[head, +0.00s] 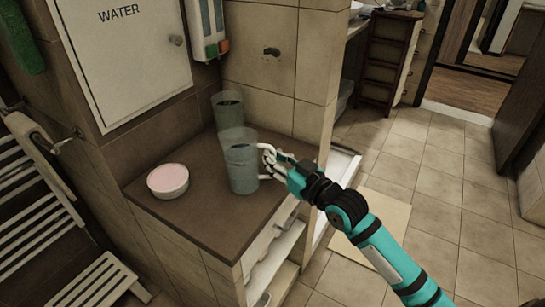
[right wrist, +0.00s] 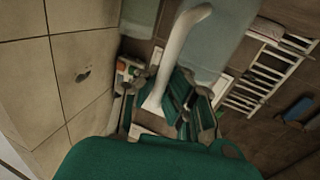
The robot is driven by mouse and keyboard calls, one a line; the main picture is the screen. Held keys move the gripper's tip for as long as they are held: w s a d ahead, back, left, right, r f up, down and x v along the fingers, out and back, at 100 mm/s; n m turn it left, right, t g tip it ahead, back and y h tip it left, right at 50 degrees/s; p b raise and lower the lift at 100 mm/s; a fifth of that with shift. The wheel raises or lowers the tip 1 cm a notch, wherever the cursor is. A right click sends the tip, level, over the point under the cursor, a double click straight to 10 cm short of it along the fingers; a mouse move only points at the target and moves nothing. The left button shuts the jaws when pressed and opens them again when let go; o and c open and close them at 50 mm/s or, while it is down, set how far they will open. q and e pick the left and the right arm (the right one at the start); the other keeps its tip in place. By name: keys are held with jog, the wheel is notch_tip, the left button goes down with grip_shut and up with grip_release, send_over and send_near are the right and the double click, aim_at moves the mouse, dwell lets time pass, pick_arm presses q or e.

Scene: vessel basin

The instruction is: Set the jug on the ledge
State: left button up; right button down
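The jug (head: 241,165) is a see-through blue-grey vessel with a white handle, upright at the right part of the brown ledge (head: 205,218). I cannot tell whether its base touches the surface. In the right wrist view the jug (right wrist: 222,35) is at the top, with its white handle (right wrist: 178,60) running down between my fingers. My right gripper (head: 271,162) is at the handle on the jug's right side and looks shut on it; its fingers (right wrist: 168,100) partly hide the handle's lower end. My left gripper is not in view.
A similar see-through vessel (head: 228,107) stands just behind the jug. A round white bowl with a pink top (head: 168,180) is to its left. A tiled wall (head: 265,70) bounds the back. Open shelves (head: 275,265) lie below the ledge's right edge.

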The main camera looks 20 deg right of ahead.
jog(key=shift+f, duration=0.2)
jog(key=c, duration=1.5)
grip_release()
jog(key=shift+r, duration=0.1)
jog(key=shift+b+v, duration=0.65)
jog(key=shift+v, duration=5.4)
